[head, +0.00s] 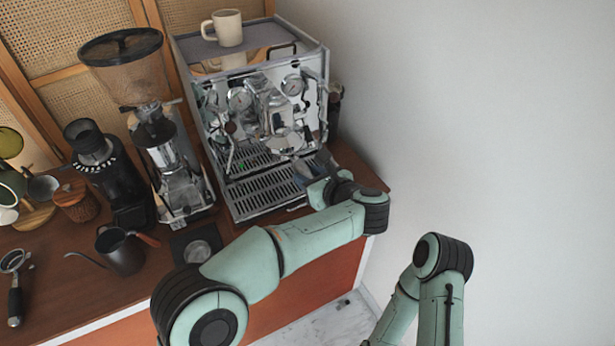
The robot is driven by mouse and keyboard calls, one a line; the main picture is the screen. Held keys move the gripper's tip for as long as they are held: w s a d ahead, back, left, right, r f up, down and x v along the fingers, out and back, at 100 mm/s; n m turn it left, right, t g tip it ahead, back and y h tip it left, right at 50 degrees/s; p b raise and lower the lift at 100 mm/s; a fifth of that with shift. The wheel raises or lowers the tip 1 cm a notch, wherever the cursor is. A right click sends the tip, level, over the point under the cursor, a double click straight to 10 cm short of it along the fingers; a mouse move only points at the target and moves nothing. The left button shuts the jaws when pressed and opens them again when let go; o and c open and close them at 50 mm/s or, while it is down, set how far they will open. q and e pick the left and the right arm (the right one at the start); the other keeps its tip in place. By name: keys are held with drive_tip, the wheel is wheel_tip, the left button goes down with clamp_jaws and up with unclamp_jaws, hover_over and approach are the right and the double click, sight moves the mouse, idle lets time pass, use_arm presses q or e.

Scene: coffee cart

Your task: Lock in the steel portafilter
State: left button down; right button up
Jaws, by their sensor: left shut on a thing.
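The chrome espresso machine (258,115) stands at the back of the cart, its group head at the middle of the front. My left gripper (305,168) is in front of the machine, above the right part of the drip tray (262,190). It is shut on the steel portafilter (287,142), whose basket shows just below the group head. Its handle is mostly hidden by my gripper. I cannot tell whether the basket is seated in the group or just under it. My right arm shows at the lower right, with its gripper out of view.
A cream mug (226,28) stands on the machine. A tall grinder (160,130) and a smaller black grinder (108,175) stand to its left. A dark kettle (122,252) and another portafilter (14,290) are at the front left. A wall is close on the right.

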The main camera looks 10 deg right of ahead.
use_arm(q)
drive_tip(key=shift+r, duration=0.15)
drive_tip(key=c, duration=0.6)
unclamp_jaws()
drive_tip(key=shift+f, duration=0.2)
drive_tip(key=shift+s+d+r, duration=0.15)
drive_tip(key=shift+s+d, duration=0.05)
drive_tip(key=shift+s, duration=0.2)
drive_tip(key=shift+b+v, duration=1.4)
drive_tip(key=shift+v, duration=4.95)
use_arm(e)
drive_tip(key=shift+s+f, duration=0.65)
drive_tip(key=shift+f, duration=0.25)
drive_tip(key=shift+s+f, duration=0.65)
drive_tip(key=shift+f, duration=0.25)
use_arm(q)
drive_tip(key=shift+a+r, duration=0.1)
drive_tip(key=shift+a, duration=0.05)
